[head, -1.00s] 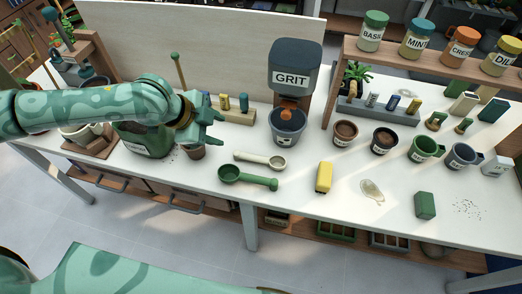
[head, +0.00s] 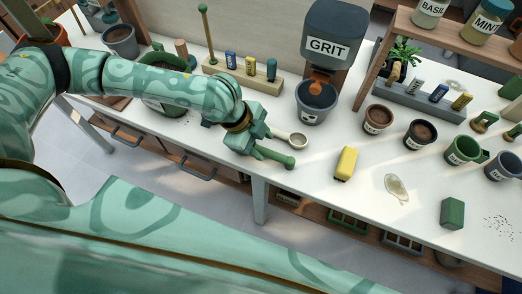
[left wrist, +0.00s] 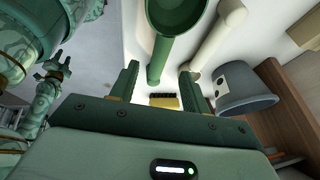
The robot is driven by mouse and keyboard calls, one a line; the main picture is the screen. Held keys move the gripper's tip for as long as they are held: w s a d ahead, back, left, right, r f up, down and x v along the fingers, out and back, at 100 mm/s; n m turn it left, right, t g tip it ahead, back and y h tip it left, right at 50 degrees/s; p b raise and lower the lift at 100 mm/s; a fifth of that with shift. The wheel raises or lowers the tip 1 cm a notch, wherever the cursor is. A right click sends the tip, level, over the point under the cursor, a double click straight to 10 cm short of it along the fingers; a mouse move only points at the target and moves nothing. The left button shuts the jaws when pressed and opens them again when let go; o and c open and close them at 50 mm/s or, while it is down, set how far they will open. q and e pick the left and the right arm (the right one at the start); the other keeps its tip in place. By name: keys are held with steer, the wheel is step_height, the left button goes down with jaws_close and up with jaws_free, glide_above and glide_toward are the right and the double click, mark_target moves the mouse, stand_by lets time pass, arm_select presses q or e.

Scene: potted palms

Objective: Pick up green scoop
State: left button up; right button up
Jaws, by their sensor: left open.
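The green scoop (head: 276,157) lies on the white bench in the head view. Its handle end shows beside my left gripper (head: 264,143), and its bowl is hidden behind the gripper and forearm. In the left wrist view the green scoop's bowl (left wrist: 177,14) is at the top, and its handle points down toward the gap between the fingers. My left gripper (left wrist: 158,82) is open, with a finger on each side of the handle's line. I cannot tell whether either finger touches it. My right gripper (left wrist: 53,68) seems to show small at the left of the wrist view; its jaws are unclear.
A cream scoop (head: 298,141) lies close beside the green one. A yellow brush (head: 346,163) is to the right. The grey pot (head: 315,103) stands under the GRIT dispenser (head: 332,45). Several small pots and a green block (head: 452,212) stand farther right.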

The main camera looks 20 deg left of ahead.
mark_target(269, 152)
arm_select(q)
steer(key=b+x, duration=0.2)
steer(key=x, duration=0.3)
steer(key=shift+s+d+f, duration=0.1)
steer(key=shift+f, duration=0.15)
steer(key=shift+r, duration=0.1)
steer(key=c, duration=1)
step_height(269, 152, up, 4)
steer(key=shift+r+p, duration=0.1)
steer(key=shift+p, duration=0.9)
steer(key=s+r+p, duration=0.2)
steer(key=s+r, duration=0.1)
steer(key=s, duration=0.1)
steer(key=s+r+p, duration=0.1)
steer(key=s+r, duration=0.2)
steer(key=s, duration=0.2)
steer(key=s+r+p, duration=0.2)
steer(key=s, duration=0.3)
steer(key=shift+a+r+p, duration=0.2)
steer(key=shift+r+p, duration=0.1)
steer(key=shift+r, duration=0.1)
